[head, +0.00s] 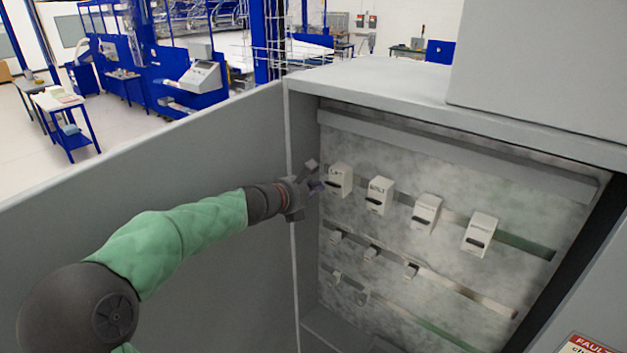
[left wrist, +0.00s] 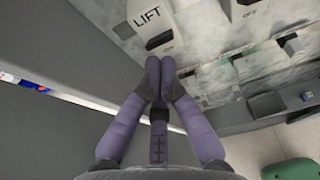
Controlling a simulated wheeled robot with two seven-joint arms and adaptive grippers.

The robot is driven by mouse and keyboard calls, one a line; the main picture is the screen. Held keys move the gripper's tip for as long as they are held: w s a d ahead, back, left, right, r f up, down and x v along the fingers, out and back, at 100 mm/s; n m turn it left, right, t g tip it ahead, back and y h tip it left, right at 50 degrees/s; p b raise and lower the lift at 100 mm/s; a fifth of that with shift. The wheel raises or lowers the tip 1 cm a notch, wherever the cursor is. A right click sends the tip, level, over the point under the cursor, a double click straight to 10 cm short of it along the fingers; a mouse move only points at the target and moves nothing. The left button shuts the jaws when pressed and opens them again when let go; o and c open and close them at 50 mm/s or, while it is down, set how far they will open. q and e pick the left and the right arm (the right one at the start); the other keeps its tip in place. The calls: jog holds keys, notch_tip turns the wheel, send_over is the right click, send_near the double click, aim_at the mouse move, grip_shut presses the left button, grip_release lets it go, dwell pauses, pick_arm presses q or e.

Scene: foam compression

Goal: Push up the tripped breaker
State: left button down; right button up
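The open cabinet holds a top row of white breakers with dark levers. The leftmost is the LIFT breaker (head: 341,180); it also shows large in the left wrist view (left wrist: 150,24), with its black lever low on its face. To its right stand a second breaker (head: 379,194), a third (head: 426,212) and a fourth (head: 480,233). Which one is tripped I cannot tell. My left gripper (head: 316,186) is just left of the LIFT breaker. In the left wrist view its purple fingertips (left wrist: 160,64) are together, empty, just below the lever; contact is unclear. My right gripper is out of view.
Smaller switches (head: 371,253) sit on lower rails in the cabinet. The grey open door panel (head: 150,190) stands left of the opening, close to my left arm. A fault sign (head: 588,345) is at the lower right. Blue workbenches stand far behind.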

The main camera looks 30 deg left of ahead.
pick_arm(q)
jog(key=shift+s+r, duration=0.3)
jog(key=shift+r, duration=0.4)
jog(key=s+d+f+m+g+b, duration=0.25)
jog(key=d+f+m+b, duration=0.25)
jog(key=f, duration=1.3)
jog(key=s+d+f+m+g+b, duration=0.2)
jog(key=d+f+m+g+b, duration=0.25)
jog(key=f, duration=1.25)
jog(key=s+d+f+m+g+b, duration=0.2)
jog(key=s+d+f+m+b, duration=0.25)
jog(key=f, duration=1.35)
jog(key=s+d+f+m+g+h+b, duration=0.1)
jog(key=s+d+f+m+b, duration=0.3)
jog(key=f, duration=0.5)
jog(key=s+d+f+m+g+h+b, duration=0.1)
jog(key=s+d+f+m+g+b, duration=0.1)
jog(key=s+d+f+m+b, duration=0.3)
jog(key=s+d+f+m+g+b, duration=0.2)
jog(key=s+d+f+m+b, duration=0.2)
jog(key=s+f+m, duration=0.5)
notch_tip(320, 180, down, 6)
jog(key=s+d, duration=0.2)
jog(key=shift+d+f+m+h, duration=0.25)
jog(key=shift+d+m+h, duration=0.15)
